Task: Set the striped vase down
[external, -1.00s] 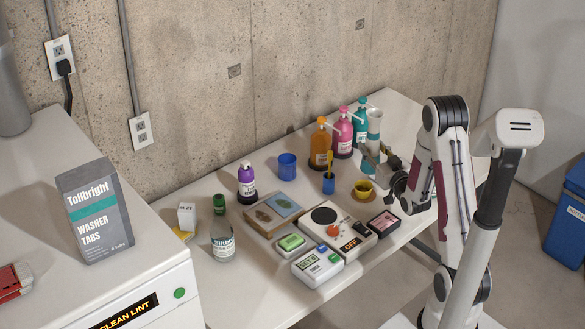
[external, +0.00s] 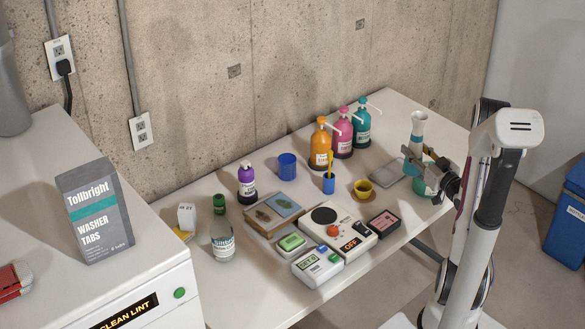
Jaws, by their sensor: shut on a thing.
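The striped vase (external: 418,128) is white and teal with a flared rim. It is upright near the right end of the white table (external: 310,282). My gripper (external: 417,160) is shut on it around its middle, coming from the right. The teal lower body of the vase shows below the jaws. The vase's base is partly hidden, and I cannot tell whether it touches the table.
A grey flat pad (external: 386,170) lies left of the vase. Orange (external: 320,147), pink (external: 343,138) and teal (external: 362,128) pump bottles stand behind. The table's back right corner is clear.

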